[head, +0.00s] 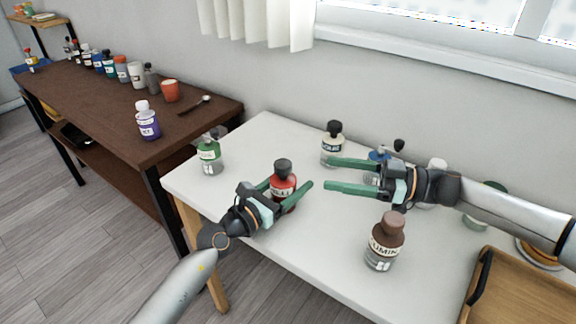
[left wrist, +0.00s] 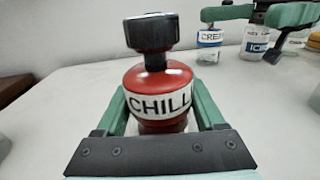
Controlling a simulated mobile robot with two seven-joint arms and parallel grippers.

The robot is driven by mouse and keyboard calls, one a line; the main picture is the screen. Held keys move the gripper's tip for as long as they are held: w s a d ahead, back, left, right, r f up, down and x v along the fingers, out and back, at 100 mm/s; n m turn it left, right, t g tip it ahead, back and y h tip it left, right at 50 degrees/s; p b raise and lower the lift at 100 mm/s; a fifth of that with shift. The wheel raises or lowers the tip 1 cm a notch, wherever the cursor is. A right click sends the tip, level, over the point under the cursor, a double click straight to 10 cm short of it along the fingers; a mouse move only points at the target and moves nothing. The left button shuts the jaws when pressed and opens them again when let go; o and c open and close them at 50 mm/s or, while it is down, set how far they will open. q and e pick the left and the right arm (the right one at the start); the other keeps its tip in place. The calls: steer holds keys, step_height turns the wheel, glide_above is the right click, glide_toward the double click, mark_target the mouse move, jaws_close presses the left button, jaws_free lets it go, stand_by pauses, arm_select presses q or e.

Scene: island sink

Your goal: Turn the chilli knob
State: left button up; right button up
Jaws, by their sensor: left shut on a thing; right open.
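The chilli bottle (head: 283,187) is red with a white label and stands upright on the white table. Its dark knob (head: 283,167) is on top; in the left wrist view the bottle (left wrist: 160,82) reads "CHILL" and the knob (left wrist: 151,33) is black and faceted. My left gripper (head: 288,190) is shut on the bottle's body, one green finger on each side, below the knob. My right gripper (head: 328,174) is open and empty, to the right of the chilli bottle, its fingers pointing left. It hides part of the bottles behind it.
A green-labelled bottle (head: 209,155) stands left, a cream-labelled bottle (head: 332,143) behind, and a brown cumin bottle (head: 384,243) front right. A wooden tray (head: 520,294) lies at the right edge. A dark side table (head: 120,110) with several bottles is at left.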

mark_target(283, 163)
steer(key=x, duration=1.1)
steer(key=shift+w+a, duration=0.1)
steer(key=shift+a, duration=0.2)
steer(key=shift+c, duration=0.2)
jaws_close()
